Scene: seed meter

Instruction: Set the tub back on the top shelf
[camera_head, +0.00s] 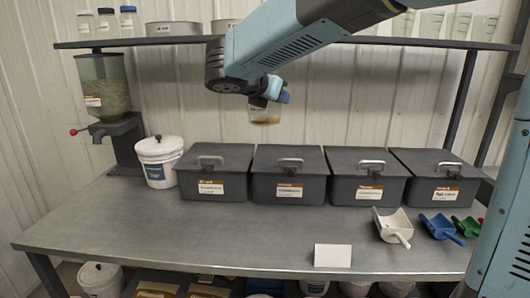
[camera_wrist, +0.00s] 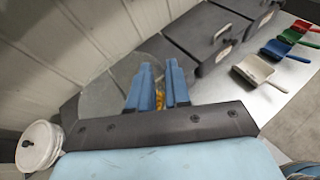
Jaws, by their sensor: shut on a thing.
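The tub (camera_head: 264,118) is a small clear vessel with some orange-yellow contents at its bottom. My gripper (camera_head: 272,92) is shut on it and holds it in the air, above the grey bins and below the level of the top shelf (camera_head: 120,43). In the wrist view, the clear wall of the tub (camera_wrist: 100,98) shows around the blue fingers of my gripper (camera_wrist: 158,82), with a bit of yellow between them. My arm hides the middle of the shelf.
Capped jars (camera_head: 107,22) and a grey round container (camera_head: 172,28) stand on the shelf's left; clear containers (camera_head: 432,24) stand on its right. Below are a seed hopper (camera_head: 103,85), a white bucket (camera_head: 159,162), several lidded bins (camera_head: 289,175) and scoops (camera_head: 393,226). The front of the bench is mostly clear.

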